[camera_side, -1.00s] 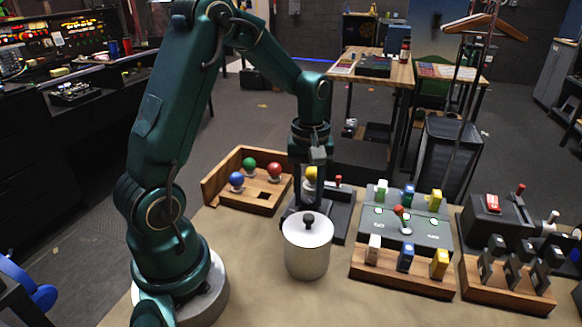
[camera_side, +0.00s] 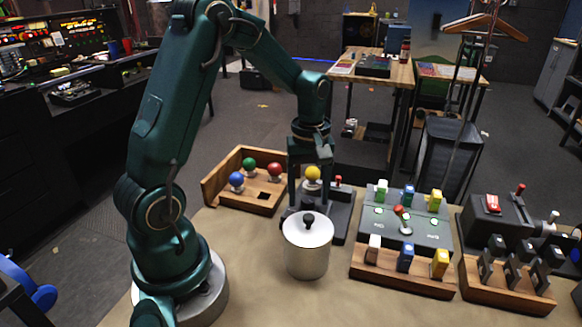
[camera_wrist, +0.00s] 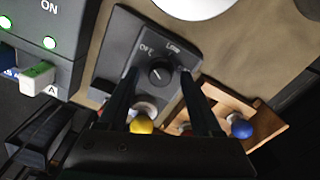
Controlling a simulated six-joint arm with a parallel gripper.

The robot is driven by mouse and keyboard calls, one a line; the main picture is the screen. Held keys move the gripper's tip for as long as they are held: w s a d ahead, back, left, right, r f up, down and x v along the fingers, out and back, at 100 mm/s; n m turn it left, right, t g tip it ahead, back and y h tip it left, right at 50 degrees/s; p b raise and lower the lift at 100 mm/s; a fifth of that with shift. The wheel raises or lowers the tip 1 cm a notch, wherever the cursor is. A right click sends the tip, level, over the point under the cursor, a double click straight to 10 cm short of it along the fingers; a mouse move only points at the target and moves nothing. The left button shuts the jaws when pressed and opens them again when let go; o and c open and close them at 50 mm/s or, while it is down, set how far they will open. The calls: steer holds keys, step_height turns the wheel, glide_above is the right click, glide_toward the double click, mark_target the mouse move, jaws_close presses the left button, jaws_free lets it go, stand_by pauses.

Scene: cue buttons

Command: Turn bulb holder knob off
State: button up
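The bulb holder (camera_side: 341,215) is a dark box behind the metal pot in the side view. In the wrist view its panel (camera_wrist: 118,50) has a round black knob (camera_wrist: 161,74) with a pale mark, which seems to point up-left towards the "OFF" label. A yellow bulb (camera_side: 312,173) stands at the holder; it also shows in the wrist view (camera_wrist: 141,125). My gripper (camera_wrist: 159,76) is open and points down over the holder, one finger on each side of the knob. Contact with the knob cannot be told.
A lidded metal pot (camera_side: 307,255) stands close in front of the holder. A wooden tray (camera_side: 222,193) with blue, green and red bulbs is to the left. A grey panel with coloured blocks (camera_side: 425,228) is to the right.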

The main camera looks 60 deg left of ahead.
mark_target(309, 200)
step_height(309, 200, up, 5)
steer(key=shift+f, duration=0.2)
steer(key=shift+r, duration=0.25)
steer(key=shift+d, duration=0.1)
steer(key=s+d+r+m+t, duration=0.4)
steer(key=d+r+m, duration=0.1)
steer(key=d+r, duration=0.3)
steer(key=s+d+f+m+t, duration=0.1)
steer(key=s+d+f+m, duration=0.1)
steer(key=s+m, duration=0.5)
steer(key=shift+d+m+t, duration=0.3)
steer(key=shift+d+m, duration=0.2)
steer(key=shift+m, duration=0.4)
